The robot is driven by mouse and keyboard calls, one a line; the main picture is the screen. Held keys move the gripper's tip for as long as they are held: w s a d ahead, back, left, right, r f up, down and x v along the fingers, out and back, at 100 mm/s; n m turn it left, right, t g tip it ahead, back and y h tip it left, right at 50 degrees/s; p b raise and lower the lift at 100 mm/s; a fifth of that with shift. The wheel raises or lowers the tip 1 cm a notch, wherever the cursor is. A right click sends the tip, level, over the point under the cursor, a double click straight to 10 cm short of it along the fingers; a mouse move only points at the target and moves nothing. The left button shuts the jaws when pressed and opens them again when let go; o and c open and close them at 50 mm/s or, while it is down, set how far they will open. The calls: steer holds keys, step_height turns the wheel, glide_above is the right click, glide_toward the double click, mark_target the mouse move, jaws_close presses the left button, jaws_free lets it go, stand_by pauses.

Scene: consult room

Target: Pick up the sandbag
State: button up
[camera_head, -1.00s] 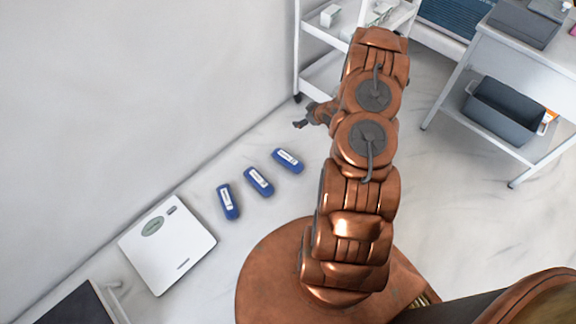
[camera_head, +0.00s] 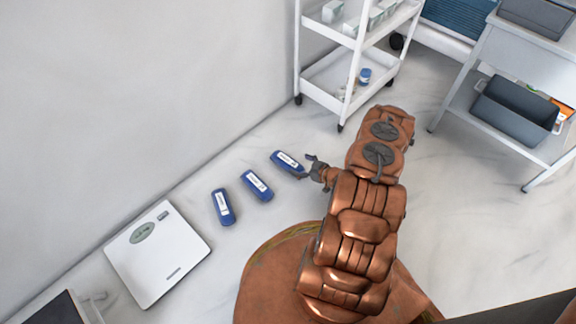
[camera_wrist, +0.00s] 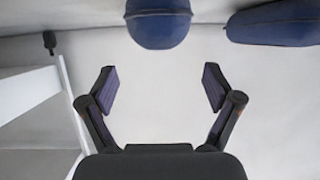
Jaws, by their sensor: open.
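Three blue sandbags with white labels lie on the floor in a slanting row. The nearest to my gripper is the right sandbag (camera_head: 288,163); the middle sandbag (camera_head: 257,185) and the left sandbag (camera_head: 222,207) lie further left. My gripper (camera_head: 310,168) is low, just right of the right sandbag's end, and it hides a little of the floor there. In the wrist view my gripper (camera_wrist: 160,88) has its fingers wide apart with nothing between them. One blue sandbag (camera_wrist: 158,24) shows end-on ahead of the fingers, and another sandbag (camera_wrist: 278,24) is at upper right.
A white scale (camera_head: 157,253) lies left of the sandbags, near the wall. A white trolley (camera_head: 325,72) stands behind my arm, and its frame shows in the wrist view (camera_wrist: 30,98). A table with a grey bin (camera_head: 512,112) stands at right. Floor around the sandbags is clear.

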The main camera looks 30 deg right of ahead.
mark_target(288, 160)
steer(key=b+x, duration=0.3)
steer(key=x, duration=0.2)
steer(key=shift+w+f, duration=0.2)
steer(key=shift+f, duration=0.1)
steer(key=shift+w+a, duration=0.15)
steer(key=shift+w, duration=0.3)
steer(key=shift+c, duration=0.3)
jaws_close()
